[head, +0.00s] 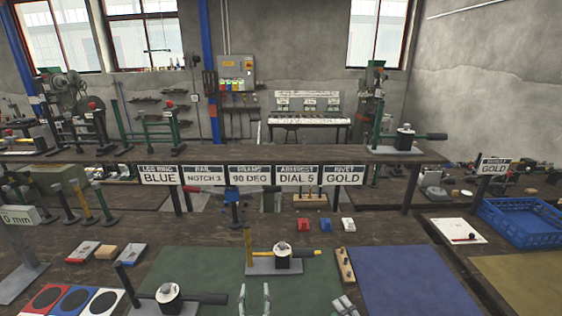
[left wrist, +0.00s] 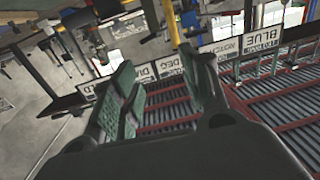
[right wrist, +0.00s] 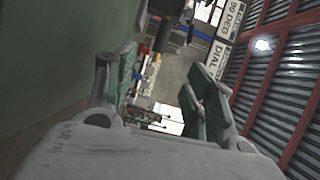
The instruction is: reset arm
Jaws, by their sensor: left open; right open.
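My left gripper (head: 254,296) shows at the bottom middle of the head view, its two green-padded fingertips apart over the green mat (head: 205,275). In the left wrist view its fingers (left wrist: 162,85) are spread with nothing between them. My right gripper (head: 343,304) is only partly in the head view, at the bottom edge right of the left one. In the right wrist view its fingers (right wrist: 160,80) are apart and empty. A press with a yellow handle (head: 282,257) stands on the mat just beyond the left gripper.
Another press (head: 168,294) stands left of the grippers. A wooden block with holes (head: 345,264) lies between the green mat and a blue mat (head: 415,282). A blue crate (head: 525,222) is at the right. Signs (head: 248,175) hang on the rear shelf. The blue mat is bare.

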